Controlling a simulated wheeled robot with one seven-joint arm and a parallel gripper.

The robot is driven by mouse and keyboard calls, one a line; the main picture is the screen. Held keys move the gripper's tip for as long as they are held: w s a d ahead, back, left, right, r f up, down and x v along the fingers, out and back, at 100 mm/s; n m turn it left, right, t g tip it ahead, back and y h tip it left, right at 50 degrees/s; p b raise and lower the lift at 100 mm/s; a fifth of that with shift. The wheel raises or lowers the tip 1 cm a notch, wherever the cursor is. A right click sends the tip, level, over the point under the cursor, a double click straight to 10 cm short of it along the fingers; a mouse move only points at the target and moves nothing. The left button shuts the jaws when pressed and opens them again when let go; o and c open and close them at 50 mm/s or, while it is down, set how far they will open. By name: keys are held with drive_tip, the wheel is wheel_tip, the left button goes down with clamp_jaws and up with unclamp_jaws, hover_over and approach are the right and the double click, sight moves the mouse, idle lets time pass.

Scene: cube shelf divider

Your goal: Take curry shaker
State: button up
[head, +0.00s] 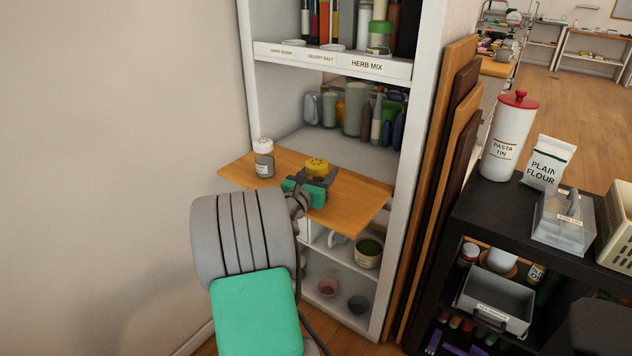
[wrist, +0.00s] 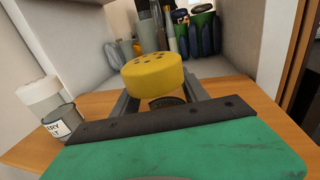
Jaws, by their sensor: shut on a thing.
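The curry shaker has a yellow cap with dark holes and stands upright above the wooden pull-out board, in the head view (head: 317,166) and the wrist view (wrist: 152,74). My gripper (head: 316,180) is shut on it; in the wrist view the fingers (wrist: 158,98) sit on both sides just below the cap. The shaker's lower body is mostly hidden by my gripper, so I cannot tell whether its base touches the board. A second shaker with a white cap (head: 264,158) stands on the board to the left, apart from my gripper.
The wooden board (head: 236,172) juts from the white shelf unit. Bottles and jars (head: 352,108) stand on the shelf behind. Below are a jar (head: 368,252) and small bowls (head: 328,287). Upright wooden boards (head: 445,180) and a black cabinet (head: 470,205) stand right.

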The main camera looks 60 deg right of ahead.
drive_tip(key=shift+c, duration=1.1)
